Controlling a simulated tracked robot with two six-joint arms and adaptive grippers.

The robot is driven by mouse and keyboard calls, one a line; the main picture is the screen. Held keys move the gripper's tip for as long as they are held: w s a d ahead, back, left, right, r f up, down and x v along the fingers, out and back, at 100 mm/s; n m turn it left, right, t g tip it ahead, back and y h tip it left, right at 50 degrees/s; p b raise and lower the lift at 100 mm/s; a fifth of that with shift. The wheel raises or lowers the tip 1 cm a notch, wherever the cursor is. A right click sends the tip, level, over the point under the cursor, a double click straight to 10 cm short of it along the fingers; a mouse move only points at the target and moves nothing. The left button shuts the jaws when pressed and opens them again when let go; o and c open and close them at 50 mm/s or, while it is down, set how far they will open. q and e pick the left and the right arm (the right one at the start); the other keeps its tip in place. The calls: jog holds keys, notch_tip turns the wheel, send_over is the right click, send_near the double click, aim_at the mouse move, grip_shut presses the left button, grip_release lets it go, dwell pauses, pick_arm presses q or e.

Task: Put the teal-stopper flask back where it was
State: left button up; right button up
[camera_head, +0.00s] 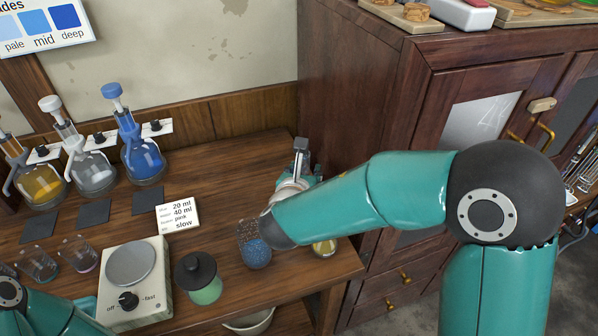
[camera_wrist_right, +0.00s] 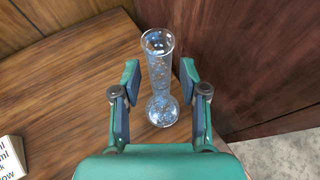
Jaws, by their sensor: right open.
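No flask with a teal stopper can be made out in either view. My right gripper (camera_wrist_right: 160,85) is open, its fingers on either side of a tall clear glass vessel (camera_wrist_right: 158,45) with a round foot. The vessel stands upright on the wooden table with no stopper visible, and I cannot tell whether the fingers touch it. In the head view my right gripper (camera_head: 298,180) is partly hidden behind my forearm at the table's right end. At the left stand a blue-stopper flask (camera_head: 143,158), a white-stopper flask (camera_head: 95,172) and a yellow-liquid flask (camera_head: 42,188). My left gripper is out of view.
A dial plate device (camera_head: 135,285), a black-lidded green jar (camera_head: 206,290), a blue-filled container (camera_head: 257,254) and a yellow one (camera_head: 325,247) stand near the front. A text card (camera_head: 178,216) lies mid-table. A dark wooden cabinet (camera_head: 350,110) borders the right.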

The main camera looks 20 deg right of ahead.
jog(key=v, duration=1.2)
jog(key=shift+b, duration=0.35)
